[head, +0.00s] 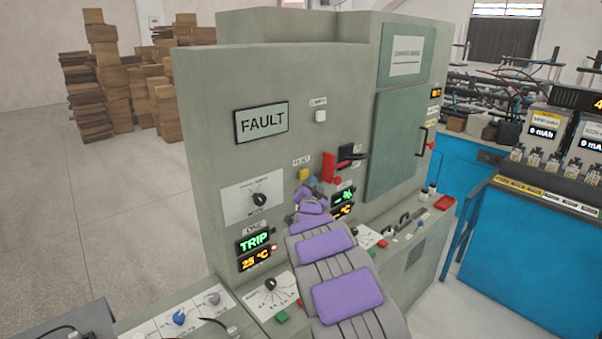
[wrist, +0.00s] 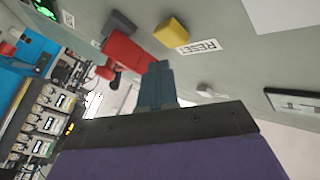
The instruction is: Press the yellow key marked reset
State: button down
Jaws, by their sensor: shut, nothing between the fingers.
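The yellow key (head: 303,174) sits on the front of the grey cabinet, just under its small label (head: 301,161). In the wrist view the yellow key (wrist: 171,32) stands out from the panel beside a white label reading RESET (wrist: 198,47). My gripper (head: 312,183) is close to the panel, just below and right of the key. In the wrist view my gripper (wrist: 157,72) is shut and empty, its fingertips apart from the key in the picture. I cannot tell how far the tips are from the panel.
A red switch handle (head: 329,167) projects right of the key; it also shows beside my fingertips in the wrist view (wrist: 125,48). A FAULT display (head: 261,123) and a white button (head: 320,116) are higher on the cabinet. A sloping desk of knobs (head: 270,284) lies below.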

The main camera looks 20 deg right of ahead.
jog(key=shift+w, duration=0.9)
jog(key=shift+d+f, duration=0.15)
jog(key=shift+d, duration=0.5)
dwell(0.4)
